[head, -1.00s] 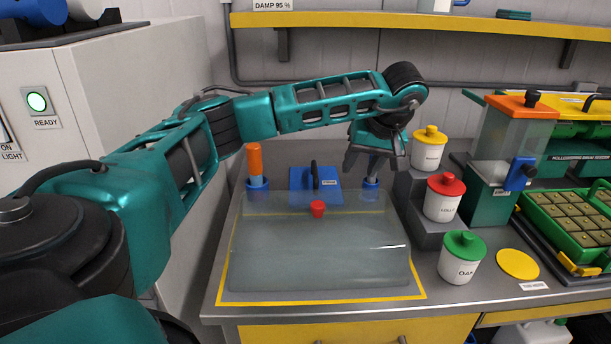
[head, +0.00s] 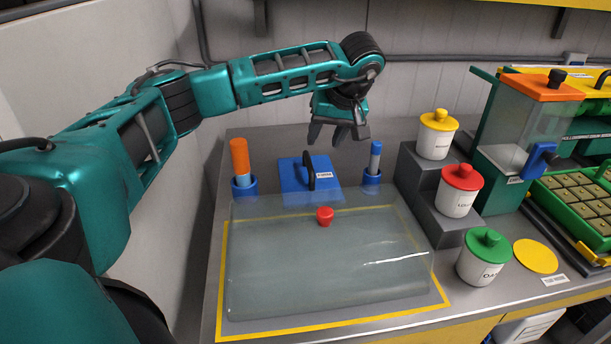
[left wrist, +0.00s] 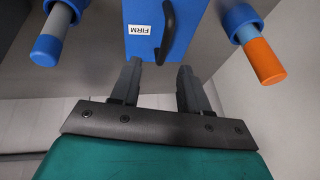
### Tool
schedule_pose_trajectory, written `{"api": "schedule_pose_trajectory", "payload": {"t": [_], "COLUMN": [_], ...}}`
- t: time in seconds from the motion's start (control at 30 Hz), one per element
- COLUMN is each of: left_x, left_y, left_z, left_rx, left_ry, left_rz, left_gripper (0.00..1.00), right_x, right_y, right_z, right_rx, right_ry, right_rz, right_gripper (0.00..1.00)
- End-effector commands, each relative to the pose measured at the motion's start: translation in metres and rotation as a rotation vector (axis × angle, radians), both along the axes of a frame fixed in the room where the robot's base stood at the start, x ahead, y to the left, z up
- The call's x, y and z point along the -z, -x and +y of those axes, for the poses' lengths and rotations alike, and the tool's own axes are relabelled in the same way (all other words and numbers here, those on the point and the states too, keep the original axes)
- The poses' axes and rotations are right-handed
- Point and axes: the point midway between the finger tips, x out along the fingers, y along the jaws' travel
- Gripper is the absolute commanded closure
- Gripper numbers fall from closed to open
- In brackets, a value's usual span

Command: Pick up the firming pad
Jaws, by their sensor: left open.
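The firming pad (head: 292,172) is a blue flat block with a black arched handle (head: 309,170) and a white label. It lies on the counter behind the clear cover, between two blue holders. In the left wrist view the pad (left wrist: 140,40) shows at top centre, its label reading FIRM, with the black handle (left wrist: 169,30) on its right part. My left gripper (head: 337,140) is open and empty, above and a little right of the handle in the head view. In the left wrist view its fingertips (left wrist: 159,65) point toward the pad's near edge. My right gripper is not in view.
A clear domed cover (head: 330,265) with a red knob stands in front of the pad. An orange-handled tool (head: 240,160) and a grey-blue one (head: 375,160) stand in blue holders on either side. Lidded jars (head: 460,190) stand on steps to the right.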

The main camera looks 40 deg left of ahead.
Motion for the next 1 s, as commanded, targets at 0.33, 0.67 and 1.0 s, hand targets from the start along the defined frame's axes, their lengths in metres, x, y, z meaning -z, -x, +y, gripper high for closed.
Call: {"api": "schedule_pose_trajectory", "payload": {"t": [0.33, 0.67, 1.0], "left_x": [0.053, 0.081, 0.101], "left_y": [-0.005, -0.006, -0.009], "left_z": [0.025, 0.049, 0.057], "left_rx": [-0.002, -0.004, 0.001], "left_ry": [0.000, -0.002, -0.001], "left_rz": [0.003, 0.003, 0.001], "left_gripper": [0.55, 0.55, 0.55], "right_x": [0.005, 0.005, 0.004], "right_y": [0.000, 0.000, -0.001], "right_z": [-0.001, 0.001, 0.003], "right_rx": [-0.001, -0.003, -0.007], "right_ry": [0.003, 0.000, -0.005], "right_rz": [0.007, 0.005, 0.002], "right_gripper": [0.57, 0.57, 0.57]}}
